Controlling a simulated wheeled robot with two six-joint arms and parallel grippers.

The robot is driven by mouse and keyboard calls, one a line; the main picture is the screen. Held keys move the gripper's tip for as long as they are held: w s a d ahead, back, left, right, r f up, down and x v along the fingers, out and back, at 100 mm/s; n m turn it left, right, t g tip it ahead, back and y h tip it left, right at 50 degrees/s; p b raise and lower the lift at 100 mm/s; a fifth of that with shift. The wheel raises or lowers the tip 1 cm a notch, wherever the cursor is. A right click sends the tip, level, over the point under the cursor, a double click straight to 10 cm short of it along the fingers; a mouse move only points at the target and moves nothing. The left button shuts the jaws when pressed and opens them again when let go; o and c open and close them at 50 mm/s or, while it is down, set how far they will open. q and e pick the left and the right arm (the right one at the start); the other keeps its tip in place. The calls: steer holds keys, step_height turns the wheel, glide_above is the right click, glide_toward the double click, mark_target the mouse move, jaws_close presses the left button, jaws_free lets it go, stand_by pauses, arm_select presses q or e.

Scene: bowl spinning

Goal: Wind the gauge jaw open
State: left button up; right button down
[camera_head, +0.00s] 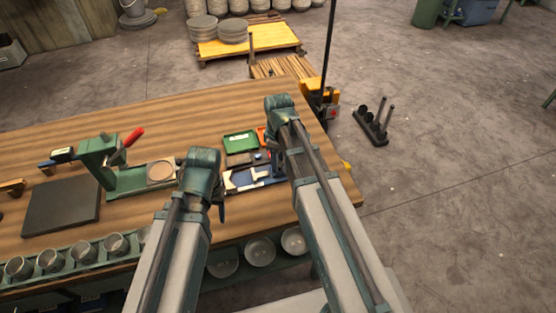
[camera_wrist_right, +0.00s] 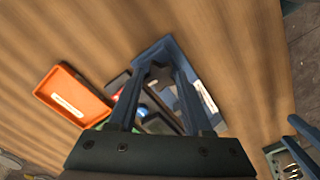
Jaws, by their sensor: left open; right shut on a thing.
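A light, bar-shaped tool that looks like the gauge (camera_head: 236,181) lies at the blue tray near the bench's right end. I cannot make out its jaw or how far it is open. My right gripper (camera_wrist_right: 159,76) is over the blue tray in the right wrist view, shut on a small dark part between its fingertips; I cannot tell which part it is. In the head view the right arm hides most of this gripper. My left gripper (camera_head: 220,208) is open, left of the blue tray, mostly hidden by its arm.
The blue tray (camera_wrist_right: 207,100) has a white label; an orange tray (camera_wrist_right: 72,98) lies left of it. A green tray (camera_head: 240,142) sits behind. A green stand with a red handle (camera_head: 134,137) and a dark slab (camera_head: 62,205) are to the left. Bowls (camera_head: 260,250) line the front shelf.

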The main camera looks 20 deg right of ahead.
steer(key=shift+n, duration=0.6)
steer(key=shift+c, duration=1.6)
jaws_free()
arm_select(q)
step_height(320, 180, up, 14)
steer(key=p, duration=1.4)
arm_select(e)
step_height(320, 180, up, 14)
arm_select(q)
steer(key=shift+f, duration=0.15)
arm_select(e)
steer(key=shift+f, duration=0.1)
